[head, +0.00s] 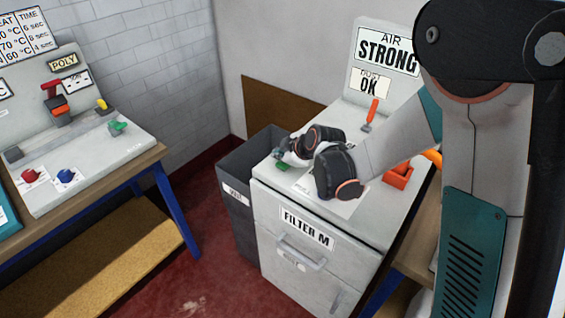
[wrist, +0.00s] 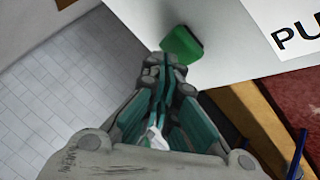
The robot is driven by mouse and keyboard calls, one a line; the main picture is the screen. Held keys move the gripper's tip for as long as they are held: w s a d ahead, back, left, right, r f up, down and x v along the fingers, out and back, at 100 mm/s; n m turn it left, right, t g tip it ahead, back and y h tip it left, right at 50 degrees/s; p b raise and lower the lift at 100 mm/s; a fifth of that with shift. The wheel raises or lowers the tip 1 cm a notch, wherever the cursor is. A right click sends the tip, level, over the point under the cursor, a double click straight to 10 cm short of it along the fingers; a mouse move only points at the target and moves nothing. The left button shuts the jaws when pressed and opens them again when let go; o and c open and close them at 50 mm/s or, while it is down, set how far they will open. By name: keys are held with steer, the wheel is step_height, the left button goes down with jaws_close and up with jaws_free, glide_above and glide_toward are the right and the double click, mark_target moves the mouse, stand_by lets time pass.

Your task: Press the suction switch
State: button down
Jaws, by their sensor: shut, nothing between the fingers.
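A green switch (head: 283,166) sits on the top of the light grey cabinet (head: 340,227), near its left edge. It also shows in the wrist view as a green block (wrist: 182,45) just beyond my fingertips. My gripper (head: 281,153) is low over the cabinet top, close by the switch. In the wrist view my gripper (wrist: 168,66) is shut with nothing held, its tips very near the lower edge of the green block. I cannot tell whether they touch it. The switch is partly hidden by my gripper in the head view.
An upright panel (head: 357,85) reads "AIR STRONG" and "OK", with an orange-red lever (head: 371,115) below it. An orange-red holder (head: 397,176) is right of my wrist. A dark bin (head: 236,190) stands left of the cabinet. A bench with a machine (head: 75,140) is at the left.

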mark_target(281, 164)
steer(key=shift+f+b, duration=0.35)
steer(key=shift+f, duration=0.1)
stand_by(0.3)
steer(key=shift+r, duration=0.1)
steer(key=shift+r+p, duration=0.65)
steer(key=shift+r, duration=0.3)
steer(key=shift+r+p, duration=2.05)
steer(key=shift+r, duration=0.95)
